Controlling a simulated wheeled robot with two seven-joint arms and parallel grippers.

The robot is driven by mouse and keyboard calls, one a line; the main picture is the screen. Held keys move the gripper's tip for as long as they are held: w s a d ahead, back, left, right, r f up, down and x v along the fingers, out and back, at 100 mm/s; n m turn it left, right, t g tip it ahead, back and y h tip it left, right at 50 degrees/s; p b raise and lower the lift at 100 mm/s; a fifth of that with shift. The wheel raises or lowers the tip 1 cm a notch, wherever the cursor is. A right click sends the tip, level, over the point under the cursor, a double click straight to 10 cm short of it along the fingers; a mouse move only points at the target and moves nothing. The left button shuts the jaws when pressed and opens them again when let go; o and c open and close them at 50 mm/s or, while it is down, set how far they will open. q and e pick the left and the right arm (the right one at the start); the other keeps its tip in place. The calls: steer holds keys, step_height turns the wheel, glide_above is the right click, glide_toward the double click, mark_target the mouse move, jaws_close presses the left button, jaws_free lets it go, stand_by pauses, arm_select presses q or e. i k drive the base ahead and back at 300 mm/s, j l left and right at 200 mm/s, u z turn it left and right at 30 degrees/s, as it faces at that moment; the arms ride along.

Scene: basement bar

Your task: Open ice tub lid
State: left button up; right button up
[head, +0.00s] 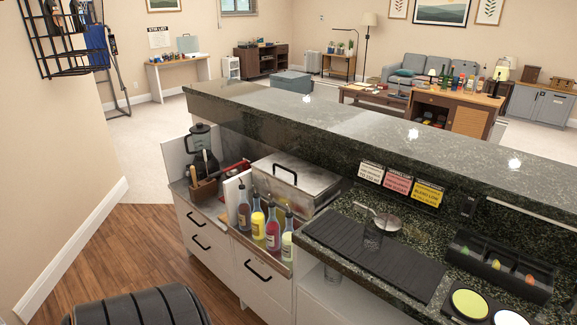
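A black bar handle (285,170) stands up from the lid's left part. The bottles in front hide part of the tub's near side. Neither of my grippers is in the head view.
Several pour-spout bottles (273,230) stand in front of the tub. A blender (201,148) and a wooden utensil holder (206,187) are to its left. The raised stone bar top (360,126) runs behind. A black mat (352,240) with a glass lies to the right.

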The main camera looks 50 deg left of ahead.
mark_target(312, 179)
steer(key=u, duration=1.7)
